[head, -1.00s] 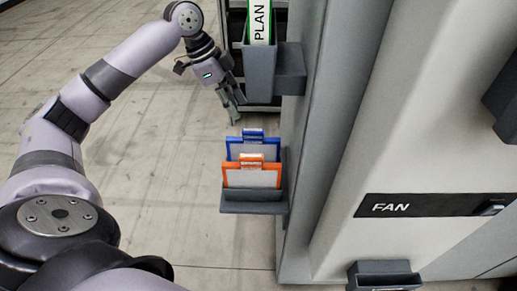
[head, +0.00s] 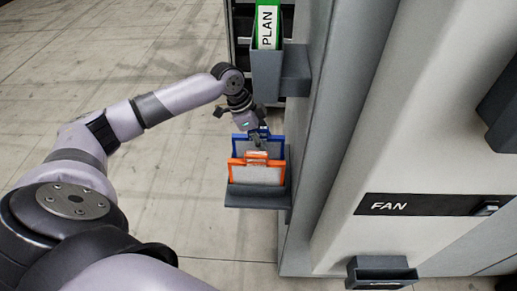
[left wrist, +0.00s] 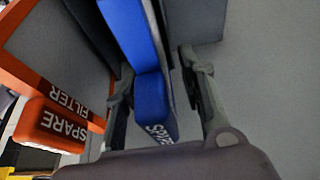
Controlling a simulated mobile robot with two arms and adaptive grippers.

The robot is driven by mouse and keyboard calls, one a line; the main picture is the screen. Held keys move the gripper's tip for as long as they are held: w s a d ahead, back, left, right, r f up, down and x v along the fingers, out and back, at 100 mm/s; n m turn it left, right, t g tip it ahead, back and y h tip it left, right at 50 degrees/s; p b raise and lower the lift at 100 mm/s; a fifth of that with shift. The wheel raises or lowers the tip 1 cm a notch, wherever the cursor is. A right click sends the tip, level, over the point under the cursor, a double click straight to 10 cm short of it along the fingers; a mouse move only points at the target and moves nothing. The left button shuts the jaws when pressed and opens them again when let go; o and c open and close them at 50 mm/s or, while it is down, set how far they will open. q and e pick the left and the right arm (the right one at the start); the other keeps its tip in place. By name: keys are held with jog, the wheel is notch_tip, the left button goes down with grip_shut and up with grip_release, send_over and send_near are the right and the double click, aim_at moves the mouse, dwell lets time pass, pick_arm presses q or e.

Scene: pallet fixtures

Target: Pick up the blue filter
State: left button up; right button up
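The blue filter (head: 239,146) stands upright in a grey holder (head: 257,198) on the side of the cabinet, behind an orange filter (head: 257,175). My left gripper (head: 257,138) is over the top of the blue filter. In the left wrist view the blue handle (left wrist: 151,95) lies between the two spread fingers. A gap shows between the handle and the right finger, and the left finger is close beside it. The fingers look open. My right gripper is in neither view.
The orange filter's handle, marked SPARE FILTER (left wrist: 62,124), is close to the left finger. A grey bin with a green PLAN binder (head: 267,25) hangs above the holder. The cabinet wall (head: 310,150) stands to the right. Open floor (head: 190,200) lies to the left.

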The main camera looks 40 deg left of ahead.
pick_arm(q)
jog(key=shift+f, duration=0.15)
jog(key=shift+c, duration=0.4)
grip_shut()
